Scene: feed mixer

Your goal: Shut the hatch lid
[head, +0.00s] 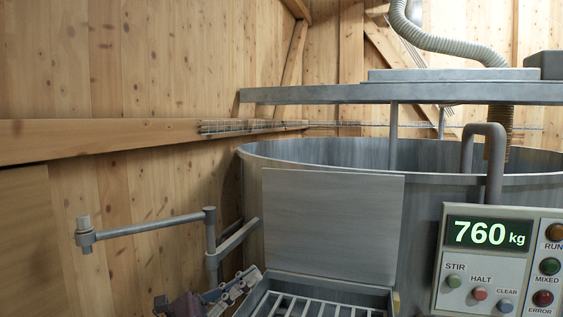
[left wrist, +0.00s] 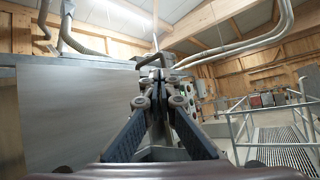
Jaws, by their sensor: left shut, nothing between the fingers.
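The hatch lid (head: 333,222) is a flat grey plate standing up, open, against the front of the round metal vat. Below it the hatch frame (head: 381,300) surrounds a barred grate (head: 318,304). My left gripper (head: 252,275) is low in the head view, just left of the lid's lower left corner, and is shut and empty. In the left wrist view its closed fingertips (left wrist: 160,76) point away from the camera, and a large flat grey panel, apparently the lid (left wrist: 75,112), fills the left side. Contact with it cannot be told. My right gripper is not in view.
A jointed metal arm on a post (head: 211,240) stands left of the vat (head: 235,150). A control panel (head: 490,260) reading 760 kg is at the right, by a bent pipe (head: 494,160). Railings (left wrist: 260,130) show at the right of the left wrist view.

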